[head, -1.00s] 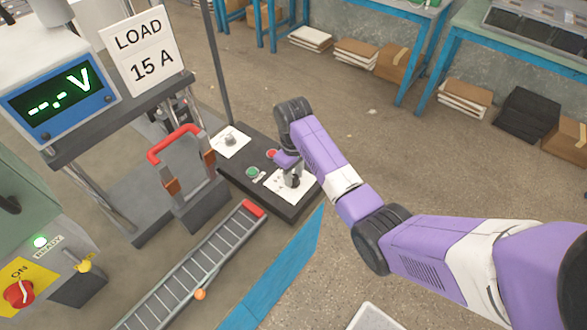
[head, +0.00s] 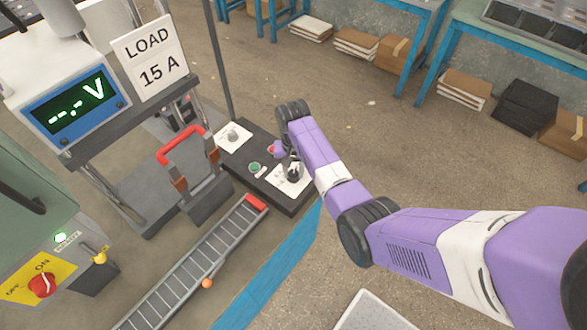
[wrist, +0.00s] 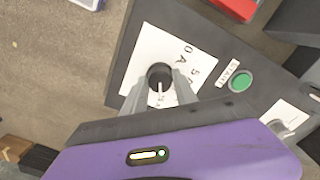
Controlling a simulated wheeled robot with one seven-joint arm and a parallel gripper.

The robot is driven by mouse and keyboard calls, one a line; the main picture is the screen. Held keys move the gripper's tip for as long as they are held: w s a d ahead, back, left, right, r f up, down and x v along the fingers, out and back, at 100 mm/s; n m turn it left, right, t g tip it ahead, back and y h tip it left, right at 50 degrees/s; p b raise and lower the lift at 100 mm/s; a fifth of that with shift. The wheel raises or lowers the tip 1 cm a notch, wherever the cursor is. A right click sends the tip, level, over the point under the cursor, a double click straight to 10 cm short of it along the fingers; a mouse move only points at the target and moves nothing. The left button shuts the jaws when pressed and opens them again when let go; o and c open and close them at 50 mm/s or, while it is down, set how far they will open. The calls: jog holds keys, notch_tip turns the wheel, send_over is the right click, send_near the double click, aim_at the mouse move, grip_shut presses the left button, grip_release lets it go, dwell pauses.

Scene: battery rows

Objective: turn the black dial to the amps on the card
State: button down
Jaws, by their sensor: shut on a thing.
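The card (head: 150,58) on the stand reads LOAD 15 A. The black dial (wrist: 160,77) sits on a white scale plate (wrist: 150,52) in the wrist view. Its white pointer line points towards the bottom of that picture, at a mark partly hidden between the fingers. My gripper (wrist: 161,84) has its two grey fingers on either side of the dial, shut on it. In the head view my gripper (head: 293,170) is over the right plate of the dark control box (head: 290,205), and it mostly hides the dial.
A green button (head: 254,167) is beside the dial plate, and a second knob (head: 232,135) is on the box's far plate. A red-handled lever (head: 181,145) stands left of the box. A ladder-like track (head: 200,270) runs in front. The meter (head: 75,104) shows "--.- V".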

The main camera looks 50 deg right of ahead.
aim_at(293, 172)
jog(key=shift+m, duration=0.5)
jog(key=c, duration=1)
grip_release()
jog(key=shift+o, duration=0.2)
jog(key=shift+r, duration=3.95)
jog(key=shift+w, duration=0.1)
